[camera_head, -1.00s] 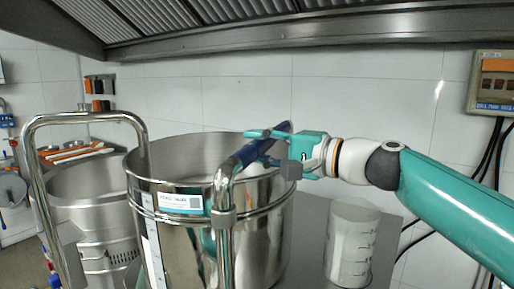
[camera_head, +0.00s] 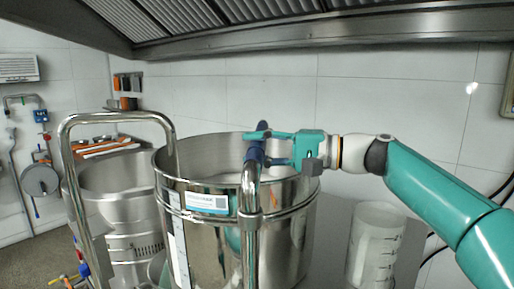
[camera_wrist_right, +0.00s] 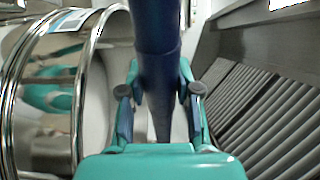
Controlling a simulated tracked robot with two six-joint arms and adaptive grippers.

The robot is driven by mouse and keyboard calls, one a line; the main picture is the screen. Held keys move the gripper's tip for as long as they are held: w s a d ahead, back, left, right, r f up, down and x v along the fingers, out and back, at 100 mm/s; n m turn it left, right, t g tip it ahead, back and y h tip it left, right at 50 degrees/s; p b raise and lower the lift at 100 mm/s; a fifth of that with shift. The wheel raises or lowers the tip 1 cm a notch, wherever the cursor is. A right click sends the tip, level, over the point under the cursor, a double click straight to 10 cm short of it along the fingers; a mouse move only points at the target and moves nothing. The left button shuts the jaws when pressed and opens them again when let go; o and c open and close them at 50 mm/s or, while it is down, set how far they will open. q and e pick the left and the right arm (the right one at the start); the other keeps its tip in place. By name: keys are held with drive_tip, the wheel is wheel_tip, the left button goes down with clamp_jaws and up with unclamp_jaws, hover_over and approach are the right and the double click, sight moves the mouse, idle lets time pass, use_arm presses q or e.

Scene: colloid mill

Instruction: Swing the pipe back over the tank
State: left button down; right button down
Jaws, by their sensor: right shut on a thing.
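The pipe (camera_head: 250,205) is a polished steel tube that rises in front of the tank (camera_head: 200,232) and bends back at rim height. Its dark blue sleeved end (camera_head: 256,152) points away from me across the tank's open mouth, right of its middle. My right gripper (camera_head: 266,147) reaches in from the right, shut around the blue sleeve. In the right wrist view, the blue sleeve (camera_wrist_right: 157,45) runs between the two fingers (camera_wrist_right: 159,110), with the shiny tank (camera_wrist_right: 45,100) at left. The sleeve hides part of the mouth. My left gripper is not in view.
A bent steel handle tube (camera_head: 115,117) stands left of the tank. A second steel vessel (camera_head: 120,200) sits behind it. A translucent measuring jug (camera_head: 375,245) stands to the right, below my right arm. A vent hood (camera_head: 300,35) hangs overhead.

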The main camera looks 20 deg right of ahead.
drive_tip(key=shift+a+f, duration=0.1)
drive_tip(key=shift+f, duration=0.15)
drive_tip(key=c, duration=1)
unclamp_jaws()
drive_tip(key=shift+w, duration=0.1)
drive_tip(key=shift+c, duration=0.2)
drive_tip(key=shift+o, duration=1.3)
drive_tip(key=shift+w, duration=0.1)
drive_tip(key=shift+r, duration=0.1)
drive_tip(key=v, duration=1.2)
